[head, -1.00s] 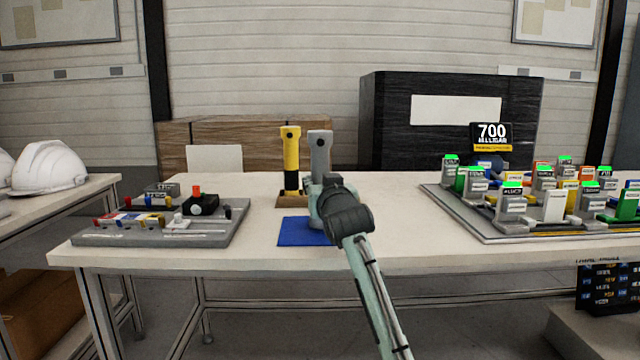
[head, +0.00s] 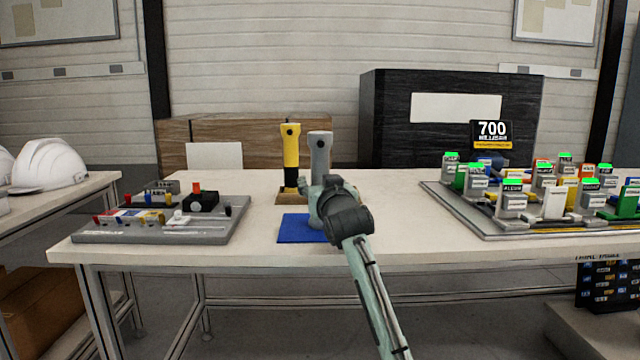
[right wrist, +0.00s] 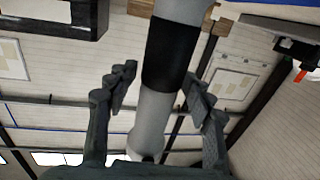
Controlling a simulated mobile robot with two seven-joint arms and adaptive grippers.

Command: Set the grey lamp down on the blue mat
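The grey lamp (head: 320,151) stands upright, its lower end over the back right part of the blue mat (head: 294,232) and seemingly resting on it. My right gripper (head: 317,189) is around the lamp's lower half and partly hides it. In the right wrist view the lamp's grey body with its black band (right wrist: 170,55) runs between the two spread fingers of my right gripper (right wrist: 163,92). A gap shows beside the lamp on the left, so the gripper looks open. My left gripper is not in view.
A yellow and black lamp (head: 291,158) stands on a wooden base (head: 287,198) just behind the mat. A grey board with switches (head: 150,238) lies to the left. A tray of several labelled blocks (head: 470,228) is to the right. The table (head: 400,200) between is clear.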

